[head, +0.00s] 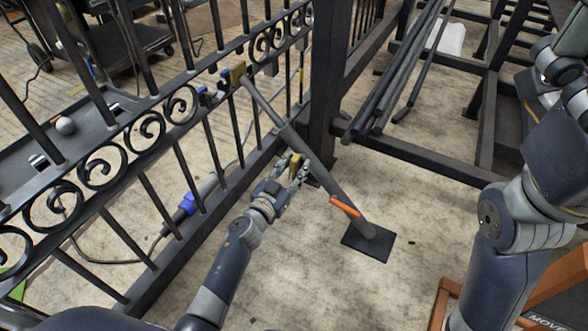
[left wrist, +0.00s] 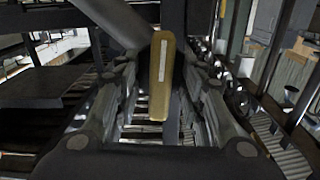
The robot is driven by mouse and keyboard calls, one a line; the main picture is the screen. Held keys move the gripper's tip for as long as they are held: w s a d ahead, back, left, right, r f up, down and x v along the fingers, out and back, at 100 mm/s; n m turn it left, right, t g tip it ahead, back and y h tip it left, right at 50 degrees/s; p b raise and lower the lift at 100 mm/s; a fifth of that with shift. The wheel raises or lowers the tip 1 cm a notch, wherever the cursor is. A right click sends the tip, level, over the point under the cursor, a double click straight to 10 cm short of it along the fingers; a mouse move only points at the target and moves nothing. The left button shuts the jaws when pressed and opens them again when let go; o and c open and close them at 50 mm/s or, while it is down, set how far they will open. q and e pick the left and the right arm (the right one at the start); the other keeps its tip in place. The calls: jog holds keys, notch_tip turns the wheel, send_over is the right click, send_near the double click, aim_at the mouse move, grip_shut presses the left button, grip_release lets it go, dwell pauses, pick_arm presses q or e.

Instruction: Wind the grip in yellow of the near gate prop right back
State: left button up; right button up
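The gate prop (head: 317,163) is a dark slanted pole from a yellow bracket (head: 238,73) on the gate's rail down to a black floor plate (head: 368,243). An orange handle (head: 345,207) sticks out low on the pole. The yellow grip (head: 296,163) sits beside the middle of the pole. In the left wrist view the yellow grip (left wrist: 162,78), with a pale stripe, stands upright between the fingers. My left gripper (head: 292,171) is open around it, with a gap showing on both sides. My right arm is at the right; its fingers do not show.
The black scroll gate (head: 140,135) runs along the left, close to my left arm. A dark post (head: 325,80) stands behind the prop. Long dark bars (head: 395,75) lie on a frame at the back.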

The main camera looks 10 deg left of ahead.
pick_arm(q)
jog(key=shift+c, duration=0.6)
grip_shut()
